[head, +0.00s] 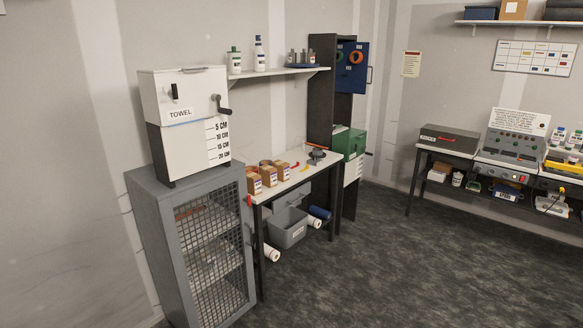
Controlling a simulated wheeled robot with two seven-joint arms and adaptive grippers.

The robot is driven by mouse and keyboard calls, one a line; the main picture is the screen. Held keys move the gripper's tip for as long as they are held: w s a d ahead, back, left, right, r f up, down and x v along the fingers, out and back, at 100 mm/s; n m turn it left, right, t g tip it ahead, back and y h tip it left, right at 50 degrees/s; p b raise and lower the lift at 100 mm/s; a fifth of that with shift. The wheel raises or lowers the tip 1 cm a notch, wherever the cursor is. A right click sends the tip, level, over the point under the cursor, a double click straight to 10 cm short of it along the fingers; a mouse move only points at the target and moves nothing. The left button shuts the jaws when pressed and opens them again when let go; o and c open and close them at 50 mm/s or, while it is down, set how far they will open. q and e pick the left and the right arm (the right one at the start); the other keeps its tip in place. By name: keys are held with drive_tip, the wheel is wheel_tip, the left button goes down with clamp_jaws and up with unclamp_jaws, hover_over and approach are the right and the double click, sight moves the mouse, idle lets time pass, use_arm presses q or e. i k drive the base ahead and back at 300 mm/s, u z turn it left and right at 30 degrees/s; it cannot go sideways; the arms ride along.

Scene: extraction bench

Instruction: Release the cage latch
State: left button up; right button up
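A grey metal cage (152,228) with a wire mesh door (212,250) stands on the floor at the left in the head view. The mesh door looks shut, and blurred items show behind it. A small red piece (249,200) sits at the upper right edge of the cage, beside the bench. I cannot tell whether it is the latch or part of the bench. No other latch is clear at this size. Neither of my grippers is in view.
A white towel dispenser (185,85) with a crank stands on the cage. A bench (325,163) with small boxes adjoins its right side; a grey bin (287,228) and white rolls lie below. A green box (348,142) stands behind. The dark floor (380,270) is clear.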

sight(248, 200)
drive_tip(key=u, duration=0.1)
drive_tip(key=i, duration=1.4)
drive_tip(key=u, duration=0.1)
